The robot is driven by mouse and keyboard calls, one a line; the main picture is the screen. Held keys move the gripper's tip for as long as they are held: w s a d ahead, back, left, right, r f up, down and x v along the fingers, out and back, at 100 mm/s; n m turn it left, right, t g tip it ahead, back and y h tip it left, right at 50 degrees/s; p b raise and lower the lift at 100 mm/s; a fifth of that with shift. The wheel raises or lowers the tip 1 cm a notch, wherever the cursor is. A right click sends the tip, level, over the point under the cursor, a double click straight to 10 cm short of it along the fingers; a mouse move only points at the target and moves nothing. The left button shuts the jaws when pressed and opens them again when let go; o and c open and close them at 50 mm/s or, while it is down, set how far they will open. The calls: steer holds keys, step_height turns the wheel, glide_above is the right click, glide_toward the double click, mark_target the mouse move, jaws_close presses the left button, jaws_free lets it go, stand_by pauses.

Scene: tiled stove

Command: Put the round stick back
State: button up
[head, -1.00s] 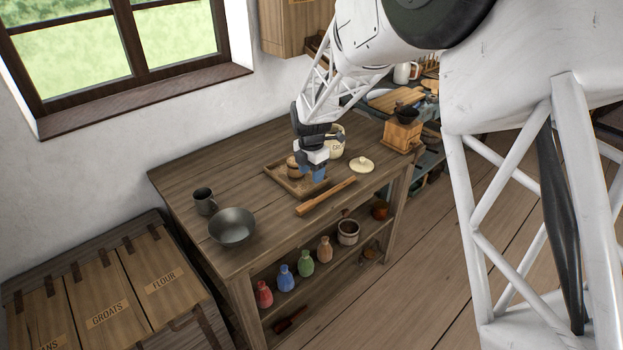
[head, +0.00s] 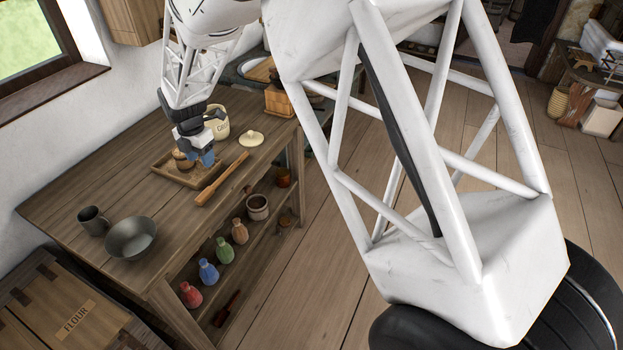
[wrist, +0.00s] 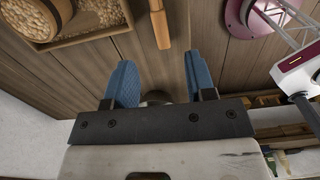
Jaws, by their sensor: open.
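A long wooden stick (head: 224,179) lies on the worktable beside a low wooden tray (head: 176,178). One end of the stick (wrist: 158,25) also shows in the wrist view, ahead of the gap between my fingers. My gripper (head: 204,158) is open and empty, with blue finger pads. It hangs low over the table by the tray's right side, close to the stick but apart from it. In the wrist view my gripper (wrist: 161,78) has bare table planks between its fingers. A round wooden vessel (wrist: 45,15) stands in the tray among small pale pieces.
A cream lid (head: 251,138) and a labelled cream jar (head: 216,123) stand behind my gripper. A metal bowl (head: 131,238) and a dark mug (head: 93,220) are at the near left. The table between bowl and tray is clear.

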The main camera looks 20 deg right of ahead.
steer(key=s+d+r+m+t, duration=0.1)
steer(key=s+d+r+m, duration=1.3)
steer(key=s+r, duration=0.4)
steer(key=s+d+m, duration=0.3)
steer(key=s+m, duration=0.1)
steer(key=s, duration=0.4)
steer(key=s+d+m+t, duration=0.1)
steer(key=s+d+m, duration=0.2)
steer(key=s, duration=0.5)
steer(key=s+d+m, duration=0.2)
steer(key=s+m, duration=0.4)
steer(key=s, duration=0.2)
steer(key=shift+d+r, duration=0.3)
steer(key=shift+d, duration=0.1)
